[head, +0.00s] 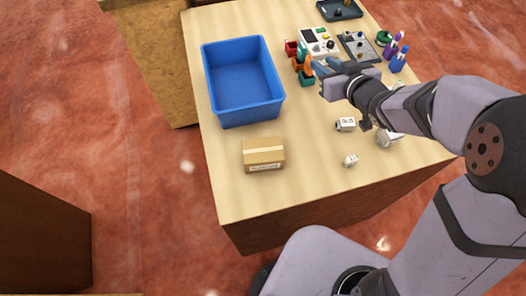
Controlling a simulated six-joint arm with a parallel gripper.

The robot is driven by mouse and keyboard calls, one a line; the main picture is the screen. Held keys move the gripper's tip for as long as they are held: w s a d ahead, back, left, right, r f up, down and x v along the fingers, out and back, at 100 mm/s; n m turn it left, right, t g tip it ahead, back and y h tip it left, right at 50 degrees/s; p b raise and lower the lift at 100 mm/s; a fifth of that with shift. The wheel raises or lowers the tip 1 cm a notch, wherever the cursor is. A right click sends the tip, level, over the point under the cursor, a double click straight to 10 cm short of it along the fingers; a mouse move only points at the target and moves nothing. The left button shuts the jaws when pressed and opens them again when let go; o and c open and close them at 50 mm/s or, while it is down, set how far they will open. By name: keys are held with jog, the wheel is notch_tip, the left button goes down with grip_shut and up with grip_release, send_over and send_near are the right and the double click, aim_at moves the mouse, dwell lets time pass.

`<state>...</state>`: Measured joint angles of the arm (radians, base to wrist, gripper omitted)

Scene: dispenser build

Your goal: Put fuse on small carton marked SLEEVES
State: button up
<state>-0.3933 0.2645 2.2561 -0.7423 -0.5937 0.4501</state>
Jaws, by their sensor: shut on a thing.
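The small carton (263,163) is a brown box with a pale tape strip and a label on its front, too small to read. It stands closed near the front left of the table, below the blue bin. My gripper (316,69) is well above and to the right of the carton in the picture, over the small coloured bins. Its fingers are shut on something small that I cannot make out. I cannot pick out the fuse for certain; the fingers and their surroundings hide detail there.
A blue bin (278,98) stands beyond the carton. Small red, orange and teal bins (305,79) are by my gripper. A white device (320,42), a dark tray (347,43) and bottles (398,62) stand behind. A labelled white block (346,124) lies right of the carton.

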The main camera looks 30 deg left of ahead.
jog(key=s+a+r+n+g+y+b, duration=0.2)
jog(key=s+a+n+g, duration=0.1)
jog(key=a+n+g, duration=0.1)
jog(key=n+g+p, duration=0.2)
jog(key=n+g, duration=0.7)
jog(key=g, duration=0.1)
send_over(270, 150)
jog(key=shift+f, duration=6.25)
jog(key=shift+f, duration=0.15)
jog(key=o, duration=1)
